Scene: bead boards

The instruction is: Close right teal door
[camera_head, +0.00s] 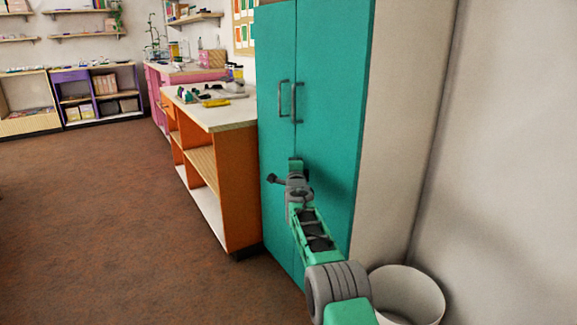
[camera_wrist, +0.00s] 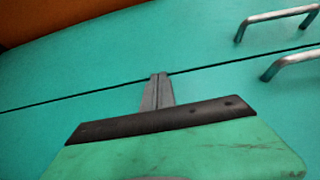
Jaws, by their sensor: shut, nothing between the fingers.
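The tall teal cabinet has a right teal door (camera_head: 335,110) and a left teal door (camera_head: 274,50). Both look flush, with only a thin dark seam between them. The right door's grey bar handle (camera_head: 298,102) sits beside the left door's handle (camera_head: 284,98). My gripper (camera_head: 295,165) is below the handles, in front of the doors near the seam. In the wrist view its fingers (camera_wrist: 158,78) are together and empty, tips at the seam by the right door (camera_wrist: 235,95). I cannot tell whether they touch the door. The right handle (camera_wrist: 290,65) is off to the side.
An orange shelf unit (camera_head: 236,180) with a cluttered top adjoins the cabinet on the left. A white bin (camera_head: 415,292) stands at the lower right, close to my arm and the wall. The brown floor (camera_head: 110,220) to the left is clear.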

